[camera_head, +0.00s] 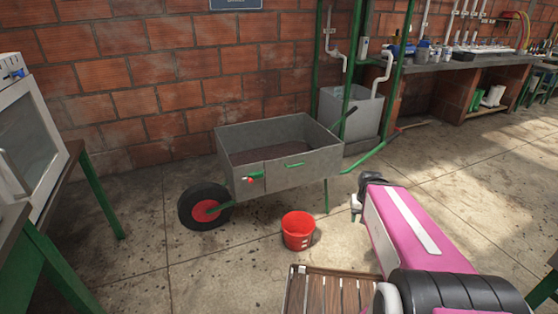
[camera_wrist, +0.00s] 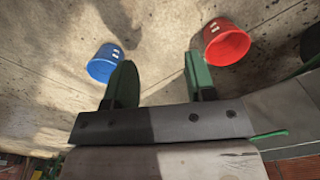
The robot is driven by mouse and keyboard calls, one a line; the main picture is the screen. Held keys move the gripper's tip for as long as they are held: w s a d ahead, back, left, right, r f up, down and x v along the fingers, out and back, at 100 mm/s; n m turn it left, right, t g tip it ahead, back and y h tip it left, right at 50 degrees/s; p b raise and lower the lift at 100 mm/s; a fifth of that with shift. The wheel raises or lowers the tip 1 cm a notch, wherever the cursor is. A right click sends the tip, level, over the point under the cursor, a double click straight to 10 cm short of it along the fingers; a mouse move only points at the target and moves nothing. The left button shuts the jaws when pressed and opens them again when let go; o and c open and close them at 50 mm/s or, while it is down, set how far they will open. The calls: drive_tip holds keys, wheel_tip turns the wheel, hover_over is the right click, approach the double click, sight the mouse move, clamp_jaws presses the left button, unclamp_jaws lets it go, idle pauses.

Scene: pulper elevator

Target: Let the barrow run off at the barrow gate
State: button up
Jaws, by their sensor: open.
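The grey barrow (camera_head: 225,150) stands by the brick wall, its tray holding something dark brown. Its near side has a green handle (camera_head: 294,165) and a green latch piece with a red knob (camera_head: 251,180). A black wheel with a red hub (camera_head: 205,208) is at its left end. My gripper (camera_head: 356,207) is right of the barrow's near side, apart from it, in the head view. In the wrist view my gripper (camera_wrist: 160,80) has two green fingers spread, nothing between them. Grey metal, probably the barrow (camera_wrist: 290,115), shows at the right edge there with a green handle (camera_wrist: 268,135).
A red bucket (camera_head: 298,231) stands on the floor before the barrow. A blue bucket (camera_wrist: 104,63) shows in the wrist view. A slatted wooden surface (camera_head: 330,292) is at the bottom of the head view. A green-legged table (camera_head: 85,190) is at left; open floor lies right.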

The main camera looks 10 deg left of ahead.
drive_tip(key=shift+c, duration=0.3)
drive_tip(key=shift+w, duration=0.1)
drive_tip(key=c, duration=0.4)
drive_tip(key=w+a+f+m+t+y, duration=0.1)
drive_tip(key=w+a+f+m+t, duration=0.2)
drive_tip(key=w+a+t, duration=0.5)
drive_tip(key=w+a+f+m+t+y, duration=0.1)
drive_tip(key=w+a+f+m, duration=0.3)
drive_tip(key=w, duration=0.7)
drive_tip(key=shift+c, duration=0.2)
drive_tip(key=w+a+r+m+t+y, duration=0.1)
drive_tip(key=w+a+m+t, duration=0.2)
drive_tip(key=a+m+t, duration=0.3)
drive_tip(key=w+a+r+m+t, duration=0.1)
drive_tip(key=w+a+m+t, duration=0.35)
drive_tip(key=a, duration=0.35)
drive_tip(key=x, duration=1)
drive_tip(key=shift+a, duration=0.15)
